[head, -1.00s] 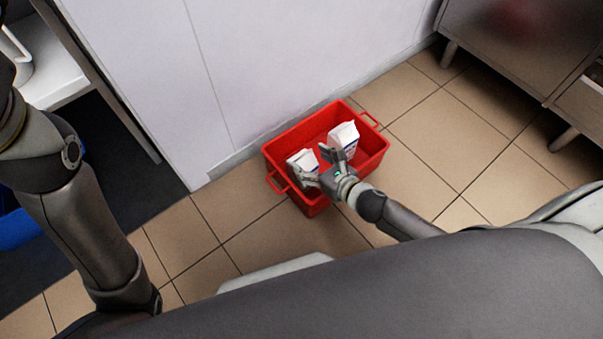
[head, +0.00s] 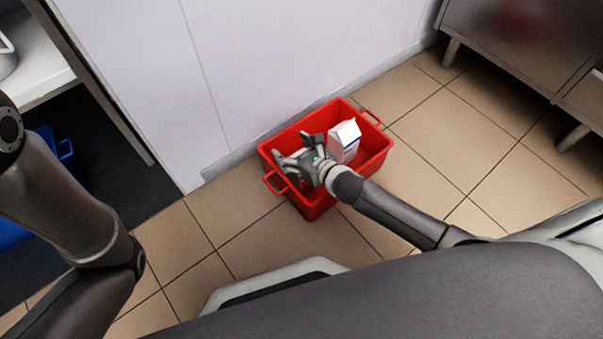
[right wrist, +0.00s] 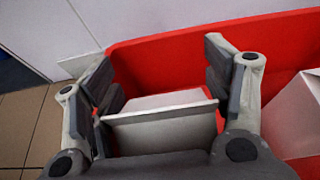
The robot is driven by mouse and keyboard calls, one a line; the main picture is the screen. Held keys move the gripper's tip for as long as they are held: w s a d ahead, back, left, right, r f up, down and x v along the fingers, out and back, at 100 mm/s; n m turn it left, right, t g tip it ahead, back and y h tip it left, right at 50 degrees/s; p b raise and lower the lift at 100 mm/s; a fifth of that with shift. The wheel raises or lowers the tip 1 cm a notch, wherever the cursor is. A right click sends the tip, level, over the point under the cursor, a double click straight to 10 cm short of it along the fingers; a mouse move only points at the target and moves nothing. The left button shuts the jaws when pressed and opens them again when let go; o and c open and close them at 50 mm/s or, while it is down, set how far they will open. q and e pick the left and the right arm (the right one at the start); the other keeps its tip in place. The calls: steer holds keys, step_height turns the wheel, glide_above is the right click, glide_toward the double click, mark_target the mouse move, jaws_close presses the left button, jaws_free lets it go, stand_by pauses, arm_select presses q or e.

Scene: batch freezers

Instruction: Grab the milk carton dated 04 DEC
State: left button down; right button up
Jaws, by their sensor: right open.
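Two white milk cartons stand in a red crate (head: 322,205) on the floor. One carton (head: 345,141) is in the crate's right half in the head view, and part of it (right wrist: 296,115) shows at the right edge of the right wrist view. My right gripper (head: 292,146) is open over the crate's left half and mostly hides the other carton there. In the right wrist view that carton (right wrist: 160,132) lies between the open fingers of my right gripper (right wrist: 165,75), its top ridge towards the camera. No date is readable. My left gripper is out of view.
A pale wall panel (head: 240,70) stands close behind the crate. A metal cabinet on legs (head: 500,50) is at the upper right. A blue container (head: 45,160) is in the dark gap at the left. The tiled floor (head: 425,150) right of the crate is clear.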

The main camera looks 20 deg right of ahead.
steer(key=c, duration=1.6)
steer(key=shift+r, duration=0.1)
jaws_close()
steer(key=shift+r, duration=0.1)
